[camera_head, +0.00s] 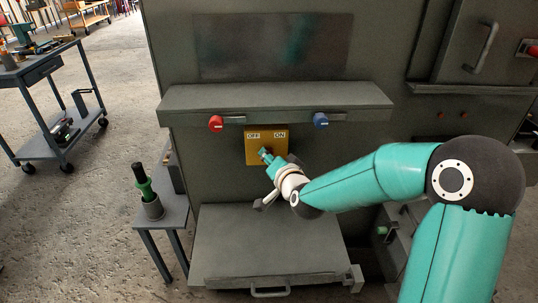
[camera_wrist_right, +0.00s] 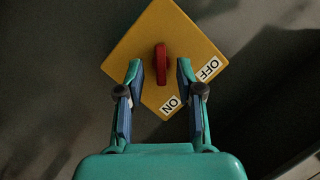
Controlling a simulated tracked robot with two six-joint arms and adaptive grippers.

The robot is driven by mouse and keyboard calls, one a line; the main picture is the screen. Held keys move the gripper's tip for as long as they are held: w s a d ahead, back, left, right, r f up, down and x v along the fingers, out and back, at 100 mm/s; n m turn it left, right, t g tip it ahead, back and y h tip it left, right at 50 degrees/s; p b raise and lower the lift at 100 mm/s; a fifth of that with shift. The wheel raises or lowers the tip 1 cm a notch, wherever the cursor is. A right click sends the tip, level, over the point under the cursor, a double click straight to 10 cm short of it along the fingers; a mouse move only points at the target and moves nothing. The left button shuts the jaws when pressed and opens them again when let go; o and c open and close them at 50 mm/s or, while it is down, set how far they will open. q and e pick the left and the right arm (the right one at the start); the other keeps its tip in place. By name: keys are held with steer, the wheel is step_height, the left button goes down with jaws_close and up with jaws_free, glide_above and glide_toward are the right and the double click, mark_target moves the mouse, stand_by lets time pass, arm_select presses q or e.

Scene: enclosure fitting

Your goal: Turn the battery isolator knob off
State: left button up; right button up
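The battery isolator is a yellow square plate (camera_head: 252,150) on the grey cabinet front, with OFF at its upper left and ON at its upper right. In the right wrist view the plate (camera_wrist_right: 190,50) looks turned, and its red knob (camera_wrist_right: 161,63) points down towards the ON label. My right gripper (camera_head: 265,154) is in front of the plate and hides the knob in the head view. In the wrist view its fingers (camera_wrist_right: 160,69) are open, one on each side of the knob, with a gap on both sides. My left gripper is not in view.
Above the plate a grey ledge (camera_head: 275,97) carries a red knob (camera_head: 216,123) and a blue knob (camera_head: 321,119). Below is a grey shelf (camera_head: 265,245) with a handle. A tool cart (camera_head: 45,110) stands further left.

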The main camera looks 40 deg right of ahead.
steer(key=shift+x, duration=0.9)
jaws_close()
steer(key=shift+d, duration=0.1)
